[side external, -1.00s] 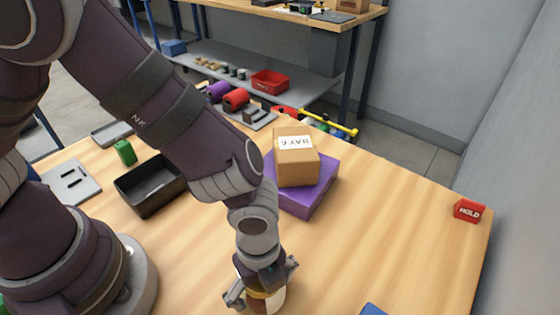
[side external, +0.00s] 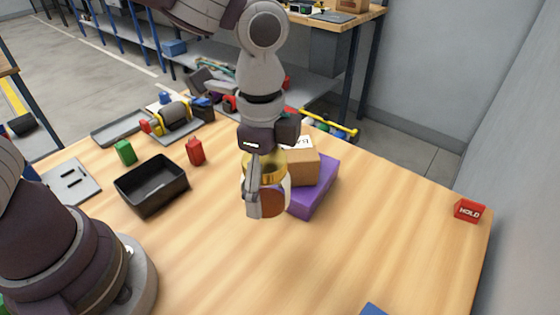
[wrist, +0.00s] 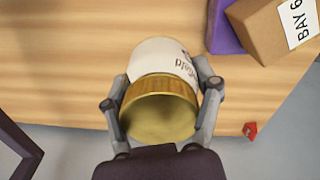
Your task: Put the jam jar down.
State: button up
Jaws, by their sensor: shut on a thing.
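The jam jar (side external: 272,203) has a gold lid and a white label. My gripper (side external: 262,190) is shut on it and holds it up in front of the purple box and the cardboard box. In the wrist view the jar (wrist: 160,60) shows its gold lid toward the camera, with a finger of my gripper (wrist: 160,92) on each side. The jar appears raised above the table (side external: 350,255); its exact height is hard to tell. Part of the jar is hidden behind a finger in the side view.
A cardboard box marked BAY 6 (side external: 304,167) sits on a purple box (side external: 318,190). A black bin (side external: 150,190), a red block (side external: 195,152) and a green block (side external: 125,152) stand left. A red HOLD block (side external: 468,211) is near the right edge.

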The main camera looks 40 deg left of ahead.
jog(key=w+a+r+n, duration=0.2)
jog(key=w+a+n, duration=0.1)
jog(key=a+n, duration=0.4)
jog(key=w+a+r+n, duration=0.3)
jog(key=a+n, duration=0.4)
jog(key=s+d+f+m, duration=0.1)
jog(key=d+m, duration=0.3)
jog(key=s+d+f+m, duration=0.2)
jog(key=d+m, duration=0.2)
jog(key=s+d+f+m, duration=0.1)
jog(key=d+m, duration=0.2)
jog(key=d, duration=0.1)
jog(key=shift+s+d+f+m, duration=0.2)
jog(key=shift+s+d+m, duration=0.05)
jog(key=shift+s+m, duration=0.15)
jog(key=s+d+f+m, duration=0.3)
jog(key=s+d+m, duration=0.3)
jog(key=m, duration=0.4)
jog(key=shift+s, duration=0.75)
